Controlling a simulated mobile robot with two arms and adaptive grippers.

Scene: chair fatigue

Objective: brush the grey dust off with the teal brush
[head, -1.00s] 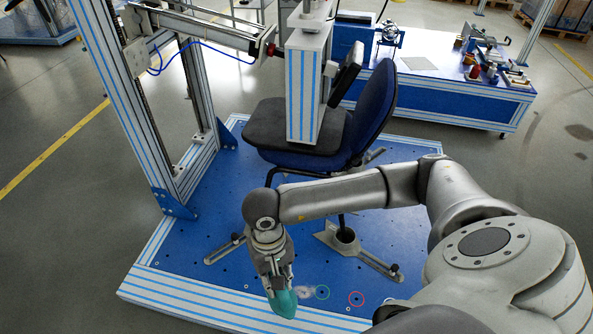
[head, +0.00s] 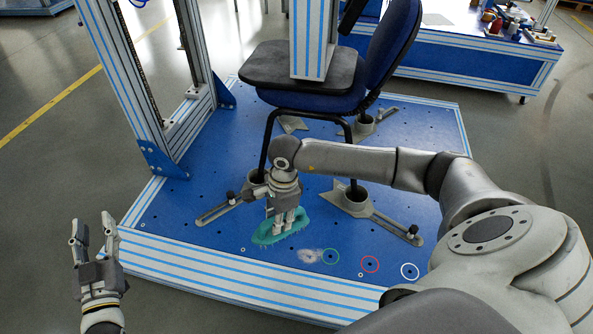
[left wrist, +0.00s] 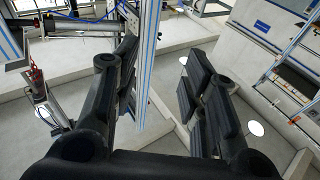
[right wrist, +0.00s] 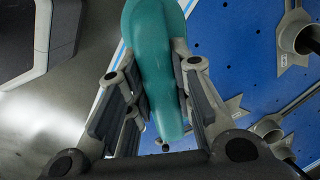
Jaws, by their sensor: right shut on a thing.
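The teal brush (head: 264,238) is held by my right gripper (head: 285,222), low over the blue platform in the head view; I cannot tell whether it touches the surface. In the right wrist view, the brush (right wrist: 152,50) lies between the fingers (right wrist: 158,98). My left gripper (head: 94,222) is open and empty at the left, outside the platform's edge. The left wrist view shows its fingers (left wrist: 170,85) apart with nothing between them.
The blue platform (head: 205,235) has a striped front edge. A chair (head: 385,50) stands behind on metal foot holders (head: 360,195). A striped frame post (head: 125,90) rises at the left.

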